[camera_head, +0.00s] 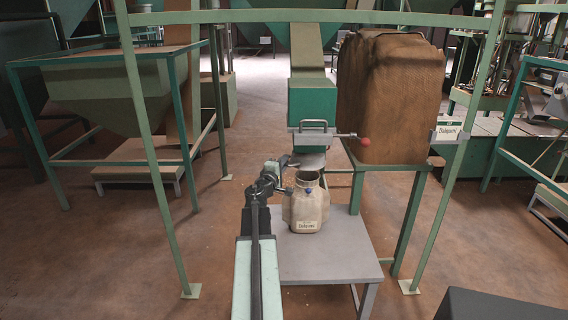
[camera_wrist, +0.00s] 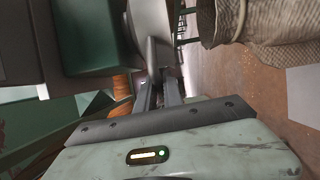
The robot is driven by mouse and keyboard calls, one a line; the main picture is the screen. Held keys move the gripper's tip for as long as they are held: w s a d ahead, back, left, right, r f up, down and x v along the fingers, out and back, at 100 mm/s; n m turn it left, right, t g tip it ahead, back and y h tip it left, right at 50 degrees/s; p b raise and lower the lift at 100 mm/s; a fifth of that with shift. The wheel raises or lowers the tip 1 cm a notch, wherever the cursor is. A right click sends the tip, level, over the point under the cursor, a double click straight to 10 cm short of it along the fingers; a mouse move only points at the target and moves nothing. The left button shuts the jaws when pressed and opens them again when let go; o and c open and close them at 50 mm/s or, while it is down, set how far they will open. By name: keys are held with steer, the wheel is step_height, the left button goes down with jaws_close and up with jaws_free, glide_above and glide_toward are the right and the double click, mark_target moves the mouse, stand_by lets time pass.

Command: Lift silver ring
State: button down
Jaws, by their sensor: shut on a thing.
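The silver ring (camera_head: 309,159) looks like a grey metal collar under the green hopper spout (camera_head: 312,103), just above the open mouth of a beige sack (camera_head: 306,208). My gripper (camera_head: 289,161) reaches the ring's left side in the head view. In the wrist view my gripper (camera_wrist: 159,88) is shut on a narrow grey tab that runs down from the silver ring (camera_wrist: 152,18). The fingertips are partly hidden by the tab and the dark bar in front of them. Whether the ring touches the spout cannot be told.
The sack stands upright on a grey table (camera_head: 335,265). A bar with a red knob (camera_head: 365,142) sticks out right of the spout. Green frame posts (camera_head: 165,190) stand on both sides. A large brown sack (camera_head: 392,95) is behind on the right.

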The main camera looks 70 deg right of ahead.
steer(key=c, duration=1.5)
jaws_free()
steer(key=shift+r, duration=0.3)
steer(key=shift+a+f, duration=0.1)
steer(key=shift+a, duration=0.1)
steer(key=a, duration=0.7)
steer(key=shift+a, duration=0.25)
steer(key=shift+f, duration=0.1)
